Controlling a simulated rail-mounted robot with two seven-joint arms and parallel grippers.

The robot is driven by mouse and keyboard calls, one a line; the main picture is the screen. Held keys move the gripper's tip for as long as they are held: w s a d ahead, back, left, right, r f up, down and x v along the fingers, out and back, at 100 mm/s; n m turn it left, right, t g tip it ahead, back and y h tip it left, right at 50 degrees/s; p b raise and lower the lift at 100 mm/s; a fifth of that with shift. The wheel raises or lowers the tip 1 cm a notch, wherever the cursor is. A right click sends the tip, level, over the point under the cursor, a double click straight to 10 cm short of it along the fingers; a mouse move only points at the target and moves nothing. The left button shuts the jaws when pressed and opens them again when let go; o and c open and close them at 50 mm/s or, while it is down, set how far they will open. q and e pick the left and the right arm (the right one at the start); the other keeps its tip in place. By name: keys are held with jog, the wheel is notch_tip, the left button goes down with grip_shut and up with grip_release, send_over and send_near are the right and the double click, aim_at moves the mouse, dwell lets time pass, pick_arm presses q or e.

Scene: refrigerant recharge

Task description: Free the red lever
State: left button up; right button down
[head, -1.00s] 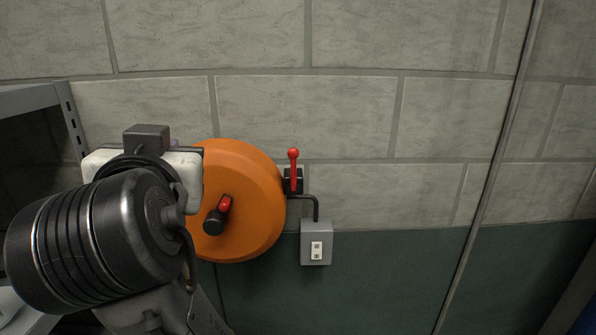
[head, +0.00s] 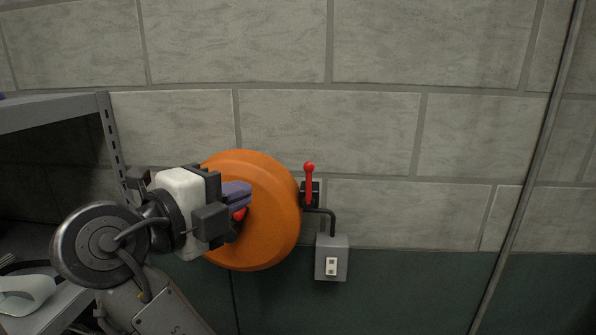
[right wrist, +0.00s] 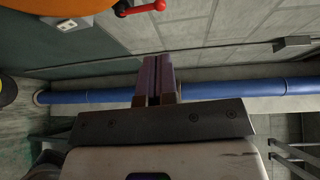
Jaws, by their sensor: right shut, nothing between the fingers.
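The red lever (head: 309,185) has a ball at its top and stands upright on a small black wall mount, right beside the orange disc (head: 272,225). It also shows at the top edge of the right wrist view (right wrist: 140,9). A second red piece (head: 239,214) on the disc is mostly hidden behind my gripper. My right gripper (head: 245,190) has its purple fingers shut and empty, in front of the disc and left of the lever, apart from it. The shut fingers also show in the right wrist view (right wrist: 158,75). My left gripper is not in view.
A grey box (head: 331,258) sits below the lever, joined to it by a bent black pipe (head: 332,220). A grey metal shelf (head: 60,111) stands at left. A blue pipe (right wrist: 215,90) crosses the right wrist view. The wall right of the lever is clear.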

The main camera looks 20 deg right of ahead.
aim_at(306, 169)
jog(key=shift+m, duration=0.6)
jog(key=p+x, duration=0.3)
jog(key=x, duration=0.9)
jog(key=shift+w+d+p, duration=0.1)
jog(key=shift+d+p, duration=0.15)
jog(key=shift+p, duration=0.15)
jog(key=shift+x, duration=0.75)
jog(key=shift+f, duration=0.15)
